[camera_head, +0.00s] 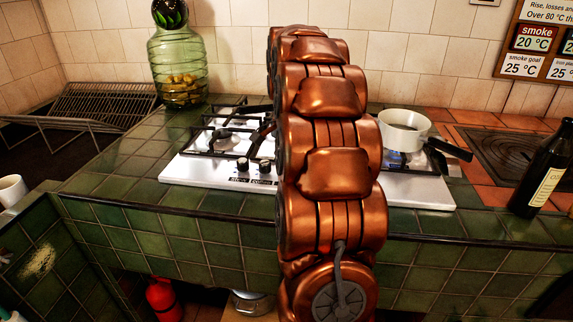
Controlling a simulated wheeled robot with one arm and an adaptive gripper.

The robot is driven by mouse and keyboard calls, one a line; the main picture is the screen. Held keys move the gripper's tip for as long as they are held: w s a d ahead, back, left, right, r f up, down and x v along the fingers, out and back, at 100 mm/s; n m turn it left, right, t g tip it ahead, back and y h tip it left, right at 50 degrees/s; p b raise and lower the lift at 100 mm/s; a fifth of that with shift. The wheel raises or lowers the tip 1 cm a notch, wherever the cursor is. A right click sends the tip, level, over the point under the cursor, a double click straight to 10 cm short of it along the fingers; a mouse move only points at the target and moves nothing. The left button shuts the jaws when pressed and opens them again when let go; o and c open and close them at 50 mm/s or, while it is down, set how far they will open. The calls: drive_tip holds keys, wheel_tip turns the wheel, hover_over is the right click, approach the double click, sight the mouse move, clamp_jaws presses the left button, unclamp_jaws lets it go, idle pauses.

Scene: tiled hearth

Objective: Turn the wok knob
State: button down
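A white gas hob (190,170) is set in the green tiled counter. Two dark knobs, a left one (242,164) and a right one (264,166), show on its front left of my arm. Small dark labels sit below them, too small to read surely. I cannot tell which knob is the wok knob; any knobs farther right are hidden behind my copper arm. A dark jointed part, seemingly my gripper (259,138), shows at the arm's left edge, just above the knobs. The rest of it is hidden, so its opening and any contact cannot be told.
A white pot (404,130) with a dark handle stands on the right burner, with a blue flame below. A dark bottle (542,170) stands at right, a green glass jar (178,65) at back left, a wire rack (95,105) at left.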

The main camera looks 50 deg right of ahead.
drive_tip(key=shift+s+d, duration=0.15)
idle(0.3)
drive_tip(key=c, duration=1.1)
unclamp_jaws()
drive_tip(key=o, duration=0.3)
drive_tip(key=shift+o, duration=0.2)
drive_tip(key=shift+r, duration=0.1)
wheel_tip(320, 180, up, 12)
